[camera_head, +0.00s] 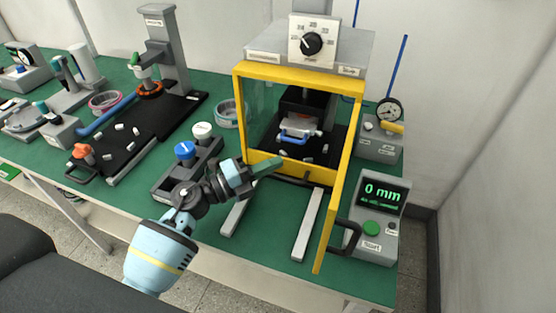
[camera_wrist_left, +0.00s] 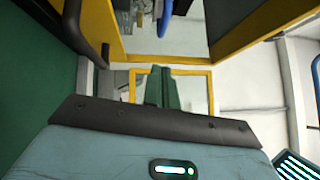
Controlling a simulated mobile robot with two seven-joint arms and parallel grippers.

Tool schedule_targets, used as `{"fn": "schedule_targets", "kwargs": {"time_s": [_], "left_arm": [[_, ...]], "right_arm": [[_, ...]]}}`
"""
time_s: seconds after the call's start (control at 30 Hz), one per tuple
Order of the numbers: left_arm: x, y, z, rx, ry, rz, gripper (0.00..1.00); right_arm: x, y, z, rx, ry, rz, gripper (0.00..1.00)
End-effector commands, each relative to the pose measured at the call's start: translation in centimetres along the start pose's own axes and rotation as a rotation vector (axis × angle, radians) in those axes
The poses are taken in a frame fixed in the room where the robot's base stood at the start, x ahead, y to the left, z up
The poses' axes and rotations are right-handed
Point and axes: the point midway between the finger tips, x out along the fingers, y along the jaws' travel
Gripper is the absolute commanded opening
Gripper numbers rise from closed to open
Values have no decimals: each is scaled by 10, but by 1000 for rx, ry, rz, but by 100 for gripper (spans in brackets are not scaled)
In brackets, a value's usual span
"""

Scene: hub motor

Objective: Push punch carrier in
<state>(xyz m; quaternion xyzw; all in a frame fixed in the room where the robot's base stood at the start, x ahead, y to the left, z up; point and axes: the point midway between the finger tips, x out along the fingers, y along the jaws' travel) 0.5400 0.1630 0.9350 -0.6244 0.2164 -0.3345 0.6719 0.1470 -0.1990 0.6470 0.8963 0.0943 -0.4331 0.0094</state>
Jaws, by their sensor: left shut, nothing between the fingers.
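The punch carrier, a small light-coloured block with a blue handle (camera_head: 297,138), sits inside the yellow-framed press (camera_head: 303,73) on its dark bed. The blue handle also shows at the top of the left wrist view (camera_wrist_left: 164,20). My left gripper (camera_head: 268,163), with green fingers, is in front of the press opening, left of and nearer than the handle. Its fingers (camera_wrist_left: 159,86) are shut together and hold nothing. They appear apart from the carrier. The carrier's rear is in shadow under the press head. My right gripper is not in view.
The yellow door (camera_head: 333,225) stands open toward the front right, with a black handle (camera_head: 347,238). Two grey rails (camera_head: 308,226) lie before the press. A console (camera_head: 378,220) reading 0 mm stands at right. A block with blue and white knobs (camera_head: 186,167) is at left.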

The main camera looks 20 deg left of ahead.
Motion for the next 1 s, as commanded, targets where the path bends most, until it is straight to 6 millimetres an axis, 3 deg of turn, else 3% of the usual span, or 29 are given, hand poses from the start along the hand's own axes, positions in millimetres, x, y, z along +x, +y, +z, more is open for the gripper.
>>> {"fn": "schedule_targets", "kwargs": {"time_s": [0.03, 0.2, 0.4, 0.6, 1.0], "left_arm": [[-15, 5, 0, 1, -1, 10, 0], [-50, 6, -1, -2, 0, 10, 0], [-78, 5, -2, -3, 1, 8, 0], [-89, 2, -1, -2, 1, 5, 0], [-89, 2, -1, -1, 2, 4, 0]], "right_arm": [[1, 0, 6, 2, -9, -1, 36], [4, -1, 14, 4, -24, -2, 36], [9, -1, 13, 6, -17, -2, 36], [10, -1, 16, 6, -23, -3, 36], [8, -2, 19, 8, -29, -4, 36]]}}
